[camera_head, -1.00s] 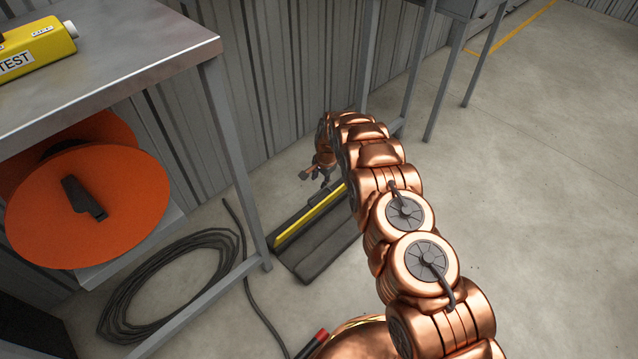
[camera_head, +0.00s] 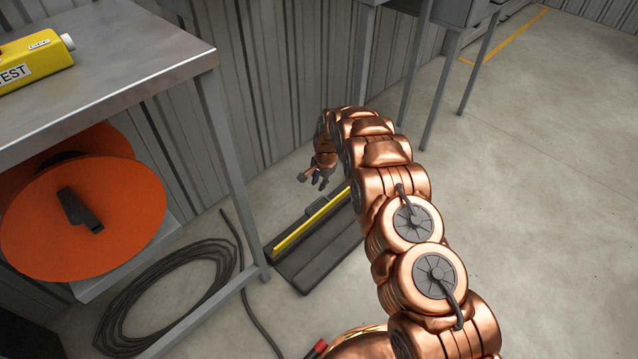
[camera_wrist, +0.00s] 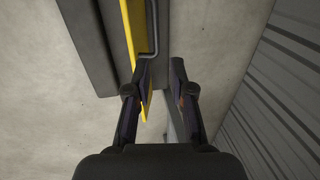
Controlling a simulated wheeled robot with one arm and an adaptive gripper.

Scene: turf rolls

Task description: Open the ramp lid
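The dark cable ramp (camera_head: 325,254) lies on the concrete floor beside the table leg. My gripper (camera_head: 319,178) is above the ramp's far side, close to the wall. In the wrist view, the yellow strip (camera_wrist: 133,35) and the ramp (camera_wrist: 85,35) show at upper left. A thin grey bent bar (camera_wrist: 154,25) lies along the strip. My gripper (camera_wrist: 160,68) is open, its fingers apart near the bar's end. Contact cannot be told.
A metal table (camera_head: 150,62) stands at left, with an orange reel (camera_head: 80,215) on its lower shelf. A coiled black cable (camera_head: 135,307) lies on the floor. The corrugated wall (camera_head: 270,75) is close behind the ramp. Open floor (camera_head: 540,190) lies at right.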

